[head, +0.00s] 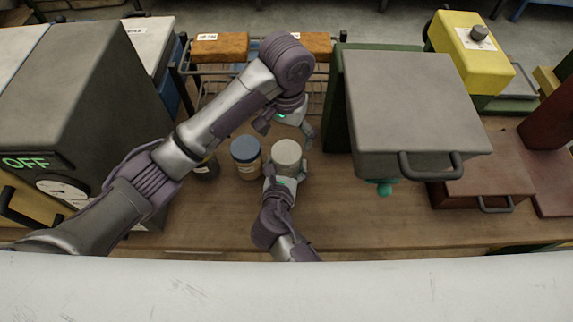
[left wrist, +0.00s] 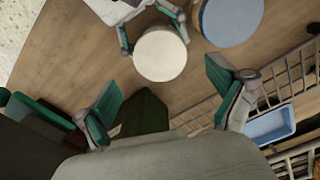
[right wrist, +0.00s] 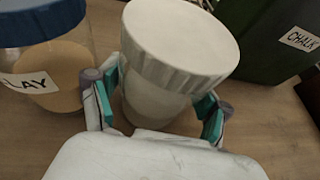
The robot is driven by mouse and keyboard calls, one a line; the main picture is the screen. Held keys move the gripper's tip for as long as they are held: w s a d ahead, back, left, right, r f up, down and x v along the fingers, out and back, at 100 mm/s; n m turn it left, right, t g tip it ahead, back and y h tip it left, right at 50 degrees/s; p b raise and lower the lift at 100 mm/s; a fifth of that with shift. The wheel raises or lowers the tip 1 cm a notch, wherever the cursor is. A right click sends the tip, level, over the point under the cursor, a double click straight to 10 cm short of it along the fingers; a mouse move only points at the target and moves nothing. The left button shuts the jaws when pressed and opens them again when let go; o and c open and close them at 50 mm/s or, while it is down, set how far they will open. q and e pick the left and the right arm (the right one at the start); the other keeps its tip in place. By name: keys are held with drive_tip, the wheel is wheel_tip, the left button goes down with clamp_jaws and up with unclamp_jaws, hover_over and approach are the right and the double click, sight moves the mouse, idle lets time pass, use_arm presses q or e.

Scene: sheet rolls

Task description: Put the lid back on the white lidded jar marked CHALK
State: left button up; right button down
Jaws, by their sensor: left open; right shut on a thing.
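The white jar (right wrist: 150,103) stands upright on the bench, with a ridged cream-white lid (right wrist: 180,42) on its mouth. The lid also shows from above in the head view (head: 286,152) and left wrist view (left wrist: 160,55). The lid looks level; I cannot tell how tightly it is seated. No marking shows on the jar's visible side. My right gripper (right wrist: 157,105) is shut on the jar's body, below the lid. My left gripper (head: 287,132) is open and empty, just behind the lid and apart from it; its spread fingers show in the left wrist view (left wrist: 165,98).
A blue-lidded jar (head: 246,158) with a label ending in "LAY" stands close to the left. A dark jar (head: 207,168) stands beyond it. A wire rack (head: 215,80) is behind; a grey box (head: 415,100) is at right.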

sight(287, 152)
use_arm(q)
drive_tip(key=shift+f, duration=2.75)
drive_tip(key=shift+c, duration=0.4)
drive_tip(key=c, duration=1.1)
drive_tip(key=m, duration=0.3)
drive_tip(key=o, duration=1.3)
drive_tip(key=shift+c, duration=0.2)
